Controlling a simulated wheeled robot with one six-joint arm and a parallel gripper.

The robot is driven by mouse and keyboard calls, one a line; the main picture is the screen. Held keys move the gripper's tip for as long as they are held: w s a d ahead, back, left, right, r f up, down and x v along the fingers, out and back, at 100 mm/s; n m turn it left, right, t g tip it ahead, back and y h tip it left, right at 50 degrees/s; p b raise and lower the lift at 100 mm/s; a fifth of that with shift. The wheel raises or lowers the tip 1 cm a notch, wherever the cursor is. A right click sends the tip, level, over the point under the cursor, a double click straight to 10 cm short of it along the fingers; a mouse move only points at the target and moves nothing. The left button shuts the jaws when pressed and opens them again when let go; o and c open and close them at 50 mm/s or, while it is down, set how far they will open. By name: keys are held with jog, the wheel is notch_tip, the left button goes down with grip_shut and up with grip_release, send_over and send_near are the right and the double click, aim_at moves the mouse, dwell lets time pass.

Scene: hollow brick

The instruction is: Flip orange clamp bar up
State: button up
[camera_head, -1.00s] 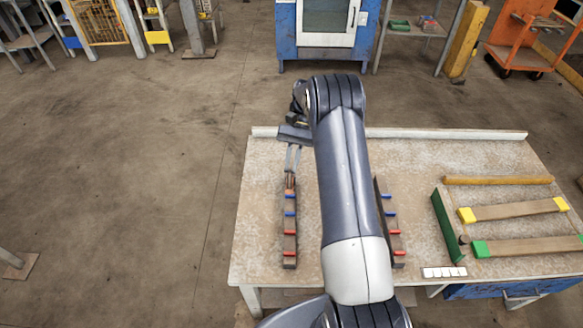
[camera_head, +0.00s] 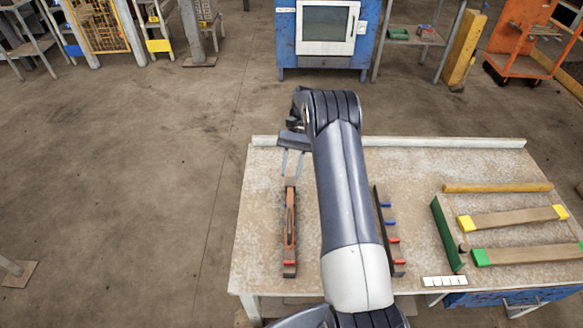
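The orange clamp bar (camera_head: 290,223) lies lengthwise along the dark left rack (camera_head: 289,270) on the worktable. It runs over most of the rack's length, and no pegs of that rack show around it. My gripper (camera_head: 292,170) is just beyond the bar's far end, pointing down toward it. Its two fingers are spread apart with nothing seen between them. I cannot tell whether the fingertips touch the far end.
A matching right rack (camera_head: 389,235) with blue and red pegs stands beside my arm, partly hidden by it. Further right are a green block (camera_head: 447,233), a yellow-ended bar (camera_head: 512,217) and a green-ended bar (camera_head: 530,250). The table (camera_head: 263,215) is bare left of the left rack.

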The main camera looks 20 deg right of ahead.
jog(key=shift+o, duration=0.3)
notch_tip(320, 180, up, 10)
jog(key=p, duration=0.6)
jog(key=shift+f, duration=0.1)
notch_tip(320, 180, down, 10)
jog(key=b, duration=0.6)
dwell(0.5)
